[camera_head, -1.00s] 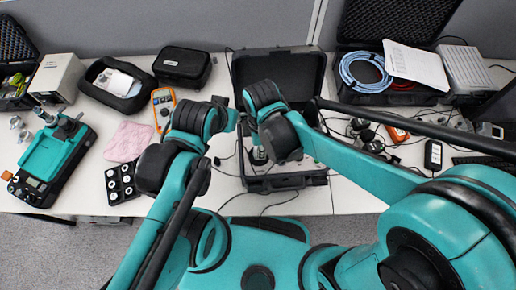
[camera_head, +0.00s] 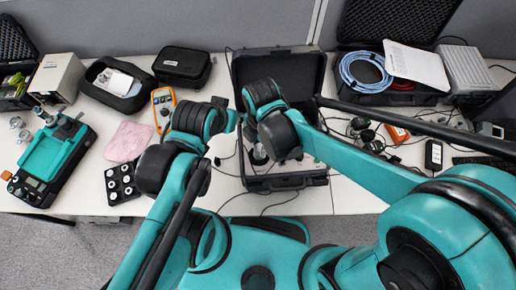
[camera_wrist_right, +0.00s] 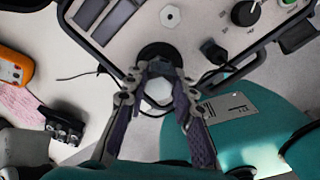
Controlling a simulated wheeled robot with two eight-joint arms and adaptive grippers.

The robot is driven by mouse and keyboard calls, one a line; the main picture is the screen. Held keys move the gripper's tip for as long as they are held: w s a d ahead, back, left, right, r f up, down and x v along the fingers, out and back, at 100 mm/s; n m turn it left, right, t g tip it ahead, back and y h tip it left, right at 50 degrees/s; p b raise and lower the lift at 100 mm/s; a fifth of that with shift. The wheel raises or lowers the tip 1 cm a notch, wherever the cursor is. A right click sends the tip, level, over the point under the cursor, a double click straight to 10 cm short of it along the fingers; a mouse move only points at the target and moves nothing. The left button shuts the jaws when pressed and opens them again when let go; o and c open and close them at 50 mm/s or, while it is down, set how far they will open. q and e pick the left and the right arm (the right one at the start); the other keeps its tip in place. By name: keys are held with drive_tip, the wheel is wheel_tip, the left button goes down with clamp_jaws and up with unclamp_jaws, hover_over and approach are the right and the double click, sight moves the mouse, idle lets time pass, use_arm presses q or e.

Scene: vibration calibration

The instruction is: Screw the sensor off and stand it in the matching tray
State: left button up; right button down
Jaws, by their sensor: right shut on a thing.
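My right gripper (camera_wrist_right: 160,85) is shut on the pale, round-topped sensor (camera_wrist_right: 158,94) in the right wrist view. The sensor is at a black round mount (camera_wrist_right: 158,54) on the case's light panel; I cannot tell whether it is still threaded in. In the head view my arm largely hides this spot inside the open black case (camera_head: 286,182). A black tray (camera_head: 121,184) with several round, light-rimmed places lies left of the case. Its dark block also shows in the right wrist view (camera_wrist_right: 62,124).
A pink cloth (camera_head: 128,141) and an orange meter (camera_head: 163,108) lie near the tray. A teal-topped device (camera_head: 52,155) stands far left. Cables and small parts clutter the table right of the case. A black cable runs beside the mount in the wrist view.

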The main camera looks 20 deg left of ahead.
drive_tip(key=shift+a+n, duration=0.15)
drive_tip(key=shift+n, duration=0.45)
drive_tip(key=n, duration=0.4)
drive_tip(key=c, duration=1)
unclamp_jaws()
drive_tip(key=shift+w, duration=0.1)
drive_tip(key=m, duration=0.4)
